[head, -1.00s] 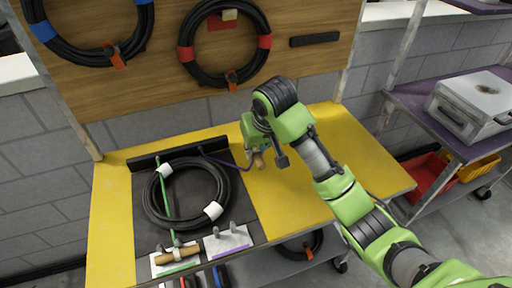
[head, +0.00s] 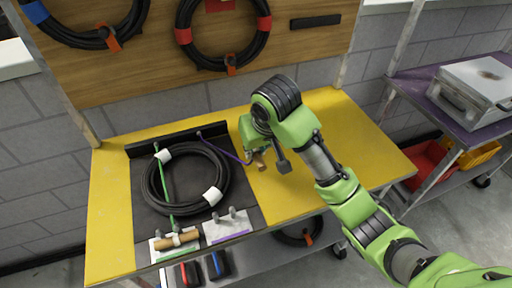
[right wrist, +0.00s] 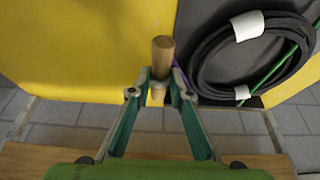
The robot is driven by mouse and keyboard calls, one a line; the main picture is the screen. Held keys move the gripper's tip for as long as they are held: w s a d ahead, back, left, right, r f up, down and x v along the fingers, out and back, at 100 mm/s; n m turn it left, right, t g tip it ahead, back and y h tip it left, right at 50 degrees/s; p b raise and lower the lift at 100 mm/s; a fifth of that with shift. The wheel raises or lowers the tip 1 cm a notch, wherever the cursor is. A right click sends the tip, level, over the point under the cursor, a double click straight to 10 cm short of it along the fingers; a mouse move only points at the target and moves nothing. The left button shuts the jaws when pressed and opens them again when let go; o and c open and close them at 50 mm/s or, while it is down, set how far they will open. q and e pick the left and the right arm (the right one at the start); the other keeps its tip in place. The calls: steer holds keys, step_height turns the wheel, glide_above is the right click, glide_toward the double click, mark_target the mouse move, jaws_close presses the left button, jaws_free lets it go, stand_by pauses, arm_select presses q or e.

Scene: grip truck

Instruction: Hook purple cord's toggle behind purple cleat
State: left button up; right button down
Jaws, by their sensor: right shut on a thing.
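My right gripper (head: 254,158) is shut on the wooden toggle (head: 259,161) of the purple cord, above the yellow tabletop right of the black coil. In the right wrist view the toggle (right wrist: 162,50) stands up between the fingertips (right wrist: 160,90). The purple cord (head: 226,152) runs from the black bar at the back to the toggle; a short bit of it (right wrist: 178,74) shows in the wrist view. The purple cleat (head: 229,225), a pale plate with a purple stripe and two grey prongs, sits at the table's front, apart from the gripper. My left gripper is not in view.
The black coil (head: 151,193) with white bands lies on the dark mat. A green cord (head: 165,182) crosses it to a wooden toggle (head: 176,240) at the green cleat (head: 158,257). The black bar (head: 150,148) borders the back. The yellow tabletop (head: 345,135) to the right is clear.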

steer(key=shift+w, duration=0.15)
steer(key=shift+w, duration=0.2)
steer(key=shift+w+f+p, duration=0.3)
steer(key=shift+w+p, duration=0.1)
steer(key=shift+s+a+r+n+p, duration=0.15)
steer(key=shift+s+n+p, duration=0.15)
steer(key=shift+p, duration=0.2)
steer(key=s+a+n+g+y+p, duration=0.1)
steer(key=s+a+n+g+p, duration=0.1)
steer(key=s+a+n+p, duration=0.2)
steer(key=s+a+n+g+y+p, duration=0.2)
steer(key=s+n+p, duration=0.6)
steer(key=s+n, duration=0.5)
steer(key=shift+a+f+g, duration=0.2)
steer(key=shift+a+g, duration=0.5)
steer(key=shift+a, duration=0.35)
